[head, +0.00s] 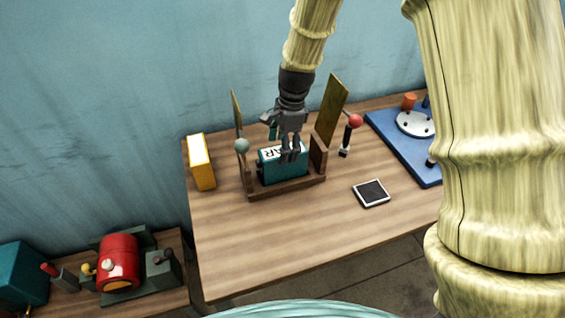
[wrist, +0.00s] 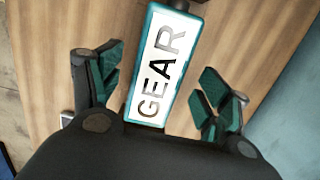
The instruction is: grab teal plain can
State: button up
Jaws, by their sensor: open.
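A teal can (head: 282,171) with a white label on its top sits in a wooden holder (head: 287,188) on the table. In the wrist view the can (wrist: 160,65) shows its label reading GEAR, with a dark cap at the far end. My gripper (head: 291,153) is above the can in the head view and hides part of its label. In the wrist view my open gripper (wrist: 162,82) has one finger on each side of the can, with gaps between the fingers and its sides. I cannot tell how far down the fingertips reach.
Two upright panels, the right one large (head: 332,107), rise behind the holder. A grey-green ball (head: 242,146) and a red-knobbed lever (head: 355,121) flank it. A yellow box (head: 201,163) stands left. A dark square pad (head: 371,193) lies right; the table front is clear.

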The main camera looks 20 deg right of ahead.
jog(key=shift+s+f+p, duration=0.1)
jog(key=shift+f+p, duration=0.25)
jog(key=shift+f, duration=0.35)
jog(key=shift+a+f+p, duration=0.2)
jog(key=shift+f+p, duration=0.6)
jog(key=shift+f, duration=1.35)
jog(key=c, duration=1.6)
jog(key=shift+c, duration=0.4)
jog(key=shift+r, duration=0.2)
